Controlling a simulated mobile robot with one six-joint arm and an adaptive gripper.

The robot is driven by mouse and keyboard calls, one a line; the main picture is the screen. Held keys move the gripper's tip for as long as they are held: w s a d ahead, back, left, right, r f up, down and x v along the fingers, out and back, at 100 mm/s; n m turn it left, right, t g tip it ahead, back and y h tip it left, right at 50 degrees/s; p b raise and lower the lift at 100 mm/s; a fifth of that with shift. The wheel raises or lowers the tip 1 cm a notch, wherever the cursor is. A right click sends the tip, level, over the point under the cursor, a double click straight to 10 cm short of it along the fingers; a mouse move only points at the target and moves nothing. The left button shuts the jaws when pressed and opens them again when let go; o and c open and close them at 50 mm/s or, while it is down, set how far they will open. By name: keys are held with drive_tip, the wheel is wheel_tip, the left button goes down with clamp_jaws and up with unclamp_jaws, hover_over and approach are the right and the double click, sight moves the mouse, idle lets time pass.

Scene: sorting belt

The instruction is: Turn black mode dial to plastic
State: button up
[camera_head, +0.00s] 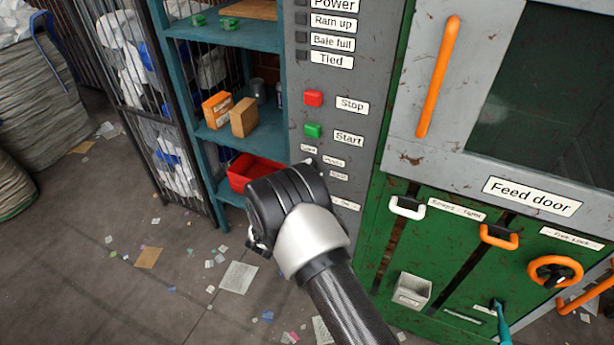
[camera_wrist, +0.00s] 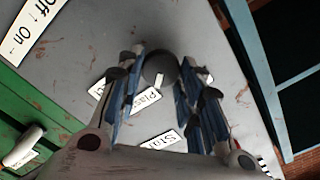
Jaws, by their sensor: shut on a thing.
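The black mode dial (camera_wrist: 158,66) shows in the wrist view between the tips of my gripper (camera_wrist: 163,82). The two blue-padded fingers are closed on its sides. A small white mark shows on the dial's lower edge, on the side of a label (camera_wrist: 148,97) that seems to read "Plas...", partly covered by a finger. Another partly hidden label lies below it. In the head view my gripper (camera_head: 282,208) is against the grey control panel (camera_head: 365,60); its wrist hides the dial and the fingertips. Small mode labels (camera_head: 333,162) show just above it, too small to read surely.
Above are the red Stop button (camera_head: 313,99) and green Start button (camera_head: 312,130). A blue shelf (camera_head: 235,140) with a red bin (camera_head: 250,170) stands left. Right are the feed door's orange handle (camera_head: 438,78) and an orange knob (camera_head: 555,272). Litter covers the floor.

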idle(0.3)
drive_tip(key=o, duration=1.1)
drive_tip(key=shift+c, duration=0.2)
drive_tip(key=shift+s, duration=0.1)
drive_tip(key=v, duration=1.1)
drive_tip(key=shift+s+a, duration=0.15)
drive_tip(key=shift+s, duration=0.25)
